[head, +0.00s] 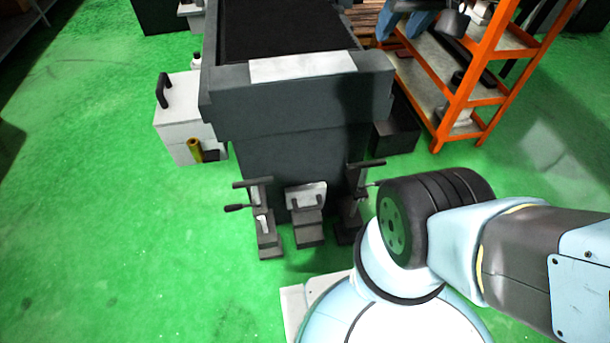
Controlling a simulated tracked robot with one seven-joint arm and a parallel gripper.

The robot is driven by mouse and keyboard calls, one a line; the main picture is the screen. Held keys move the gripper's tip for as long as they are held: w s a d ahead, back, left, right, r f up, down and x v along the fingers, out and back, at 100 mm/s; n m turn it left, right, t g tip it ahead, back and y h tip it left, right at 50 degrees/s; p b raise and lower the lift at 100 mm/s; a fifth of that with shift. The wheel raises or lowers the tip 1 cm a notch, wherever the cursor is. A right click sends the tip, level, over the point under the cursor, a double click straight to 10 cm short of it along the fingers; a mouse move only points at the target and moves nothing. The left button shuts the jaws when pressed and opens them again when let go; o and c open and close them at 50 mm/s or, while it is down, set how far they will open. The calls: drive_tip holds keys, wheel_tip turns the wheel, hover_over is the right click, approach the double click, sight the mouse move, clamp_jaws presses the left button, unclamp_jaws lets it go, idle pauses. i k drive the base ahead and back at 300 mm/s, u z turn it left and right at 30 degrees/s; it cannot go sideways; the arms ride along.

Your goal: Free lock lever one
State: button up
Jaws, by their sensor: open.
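Two dark lock stands are on the green floor at the front of the grey grinder body (300,100). The left lock stand (264,222) has a crossbar on top and a short lever (235,207) with a black grip pointing left. The right lock stand (351,206) has a similar crossbar and a thin lever (371,184) pointing right, partly hidden by my arm. No label shows which is lock lever one. My arm spans the lower right, but my gripper is outside the picture.
A small block with a light panel (307,197) stands between the lock stands. A white cabinet (181,115) with a black handle and a yellow cylinder (195,150) is at left. An orange shelf rack (484,92) stands at right. The green floor at left is clear.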

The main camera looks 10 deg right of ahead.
sight(376, 184)
drive_tip(key=z, duration=0.05)
drive_tip(key=k, duration=0.5)
drive_tip(key=u, duration=0.45)
drive_tip(key=i, duration=0.1)
drive_tip(key=z, duration=2.5)
drive_tip(key=i, duration=0.75)
drive_tip(key=u, duration=1.05)
